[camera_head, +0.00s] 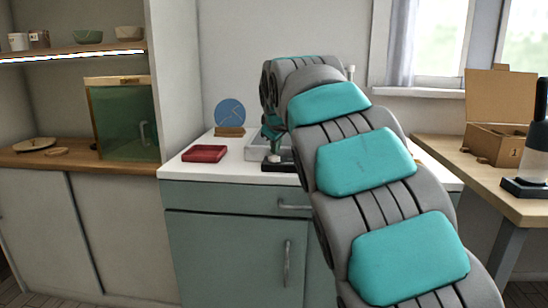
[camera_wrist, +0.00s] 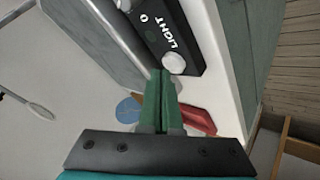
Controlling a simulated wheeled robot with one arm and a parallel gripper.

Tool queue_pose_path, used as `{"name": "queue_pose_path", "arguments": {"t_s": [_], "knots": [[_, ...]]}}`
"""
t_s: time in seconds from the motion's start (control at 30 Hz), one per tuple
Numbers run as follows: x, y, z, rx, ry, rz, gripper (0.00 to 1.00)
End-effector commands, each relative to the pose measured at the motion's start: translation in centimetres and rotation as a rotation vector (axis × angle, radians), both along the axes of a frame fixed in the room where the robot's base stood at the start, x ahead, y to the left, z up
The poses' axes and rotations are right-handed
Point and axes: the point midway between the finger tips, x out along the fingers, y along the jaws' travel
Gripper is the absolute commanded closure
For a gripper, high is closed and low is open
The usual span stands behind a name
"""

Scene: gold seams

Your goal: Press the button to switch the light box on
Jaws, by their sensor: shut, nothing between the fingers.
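A black control box (camera_wrist: 185,25) with the white word LIGHT and a "0" shows in the wrist view. A round white button (camera_wrist: 173,63) sits at its near end, with a second white knob (camera_wrist: 123,4) at the far end. The small round spot (camera_wrist: 151,37) between them is dark. The control box (camera_head: 283,168) also shows on the white counter in the head view, partly hidden by my arm. My gripper (camera_wrist: 160,75) is shut and empty, its green fingertips right beside the near button; I cannot tell whether they touch it. It points down in the head view (camera_head: 271,155).
A grey-rimmed box (camera_head: 254,150) stands behind the control box. A red book (camera_head: 205,153) and a blue disc (camera_head: 230,113) on a wooden stand are to its left. A glass tank (camera_head: 122,120) stands on the left shelf, a cardboard box (camera_head: 490,143) on the right table.

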Motion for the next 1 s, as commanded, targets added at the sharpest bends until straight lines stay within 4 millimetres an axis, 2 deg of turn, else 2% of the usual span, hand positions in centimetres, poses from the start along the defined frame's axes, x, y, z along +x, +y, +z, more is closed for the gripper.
{"name": "queue_pose_path", "arguments": {"t_s": [0.53, 1.0], "knots": [[0.0, 0.0, -0.04, 0.0, 0.0, 0.0, 1.0], [-0.02, -0.01, -0.9, 0.0, 0.001, 0.001, 1.0]]}}
